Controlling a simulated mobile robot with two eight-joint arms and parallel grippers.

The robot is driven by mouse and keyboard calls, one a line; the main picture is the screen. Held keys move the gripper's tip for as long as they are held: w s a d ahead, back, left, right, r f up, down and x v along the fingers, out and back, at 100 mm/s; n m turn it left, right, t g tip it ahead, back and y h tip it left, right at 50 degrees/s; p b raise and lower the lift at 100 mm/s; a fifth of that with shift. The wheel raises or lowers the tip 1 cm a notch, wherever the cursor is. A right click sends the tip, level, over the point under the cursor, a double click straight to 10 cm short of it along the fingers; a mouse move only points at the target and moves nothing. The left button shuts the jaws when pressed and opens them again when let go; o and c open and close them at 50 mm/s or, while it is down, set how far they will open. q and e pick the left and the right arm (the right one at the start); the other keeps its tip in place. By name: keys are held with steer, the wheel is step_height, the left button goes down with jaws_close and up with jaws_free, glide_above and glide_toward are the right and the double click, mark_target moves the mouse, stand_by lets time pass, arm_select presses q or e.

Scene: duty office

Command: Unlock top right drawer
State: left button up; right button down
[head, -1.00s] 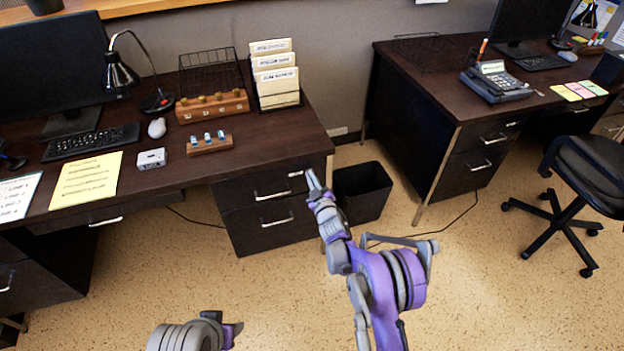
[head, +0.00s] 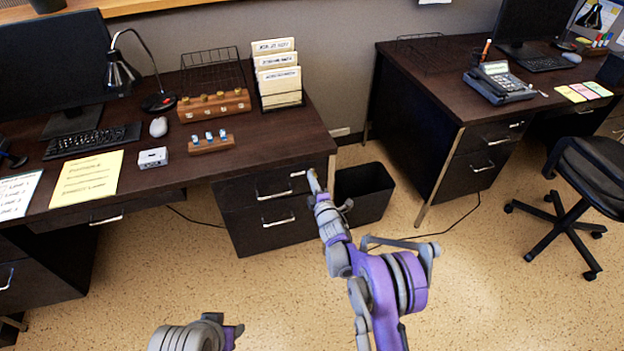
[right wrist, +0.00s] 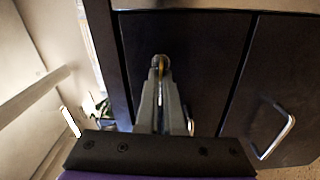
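The top right drawer (head: 240,193) is closed in the dark desk's right pedestal, with a silver handle (head: 273,193) and a small pale mark (head: 297,174) near its upper right corner. My right gripper (head: 313,180) is at that corner. In the right wrist view my right gripper (right wrist: 160,68) has its fingers close together, pointing at the dark drawer front. A small brass-coloured piece, apparently a key (right wrist: 161,66), shows between the tips. Whether it touches the lock is hidden. My left arm shows at the bottom of the head view; its fingers are not clear.
Below is a second drawer (head: 250,232). A black bin (head: 365,193) stands right of the pedestal. On the desktop are a wooden rack with blue-topped pieces (head: 211,143), a wooden box (head: 214,105) and a file holder (head: 280,98). Open floor lies in front.

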steer(key=shift+n, duration=0.6)
steer(key=c, duration=1.1)
jaws_free()
steer(key=shift+o, duration=0.2)
steer(key=shift+s, duration=0.1)
steer(key=v, duration=1)
steer(key=shift+s, duration=0.3)
steer(key=shift+d, duration=0.1)
